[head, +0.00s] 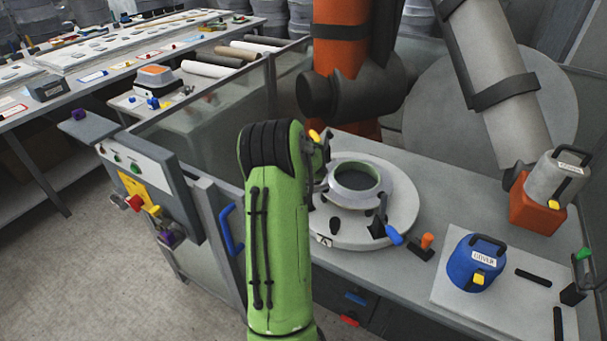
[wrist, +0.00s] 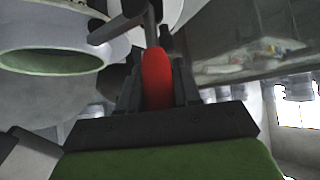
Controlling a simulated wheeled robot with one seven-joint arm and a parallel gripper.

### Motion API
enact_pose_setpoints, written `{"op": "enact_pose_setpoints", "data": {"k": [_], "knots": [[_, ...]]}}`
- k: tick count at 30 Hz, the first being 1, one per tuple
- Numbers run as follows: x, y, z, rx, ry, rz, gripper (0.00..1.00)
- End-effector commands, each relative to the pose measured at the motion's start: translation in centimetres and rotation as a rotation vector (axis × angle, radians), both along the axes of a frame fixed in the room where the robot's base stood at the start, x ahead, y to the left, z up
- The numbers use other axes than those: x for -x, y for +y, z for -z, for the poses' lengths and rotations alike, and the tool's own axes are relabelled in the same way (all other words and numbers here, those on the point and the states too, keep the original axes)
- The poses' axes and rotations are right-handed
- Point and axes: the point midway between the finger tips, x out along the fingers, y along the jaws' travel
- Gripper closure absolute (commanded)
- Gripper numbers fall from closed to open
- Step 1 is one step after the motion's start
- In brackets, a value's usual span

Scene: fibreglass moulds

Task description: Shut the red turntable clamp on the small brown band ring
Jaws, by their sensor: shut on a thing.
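The round turntable (head: 405,222) stands on the workbench in the head view, with a pale ring-shaped mould (head: 385,190) on it, green inside. That mould also shows in the wrist view (wrist: 110,50). I cannot make out a brown band ring. In the wrist view my gripper (wrist: 157,92) is shut on the red clamp handle (wrist: 156,70), which stands between the dark fingers. A dark clamp arm (wrist: 118,27) beyond the handle reaches toward the mould. In the head view my green arm hides the red handle and most of my gripper at the turntable's left side.
A blue-handled clamp (head: 393,235) and a yellow-handled clamp (head: 314,135) stand at the turntable's rim. A blue container (head: 462,262) sits on a pale board to the right. An orange knob (head: 427,240) is close to the turntable. The control box (head: 148,180) is left of my arm.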

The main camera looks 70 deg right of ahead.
Motion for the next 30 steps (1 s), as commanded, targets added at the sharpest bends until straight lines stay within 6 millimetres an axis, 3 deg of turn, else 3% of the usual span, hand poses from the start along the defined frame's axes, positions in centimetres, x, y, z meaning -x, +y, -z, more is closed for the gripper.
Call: {"op": "enact_pose_setpoints", "data": {"k": [6, 7, 11, 22, 30], "knots": [[0.0, 0.1, 0.2, -0.006, -0.001, 0.001, 1.00], [0.0, 0.1, 0.2, -0.006, -0.001, 0.001, 0.64], [0.0, 0.1, 0.2, -0.004, 0.000, 0.001, 0.46], [0.3, 0.9, -0.9, -0.001, -0.001, 0.001, 0.46], [2.4, 5.9, -5.9, 0.000, -0.004, 0.001, 0.46]]}}
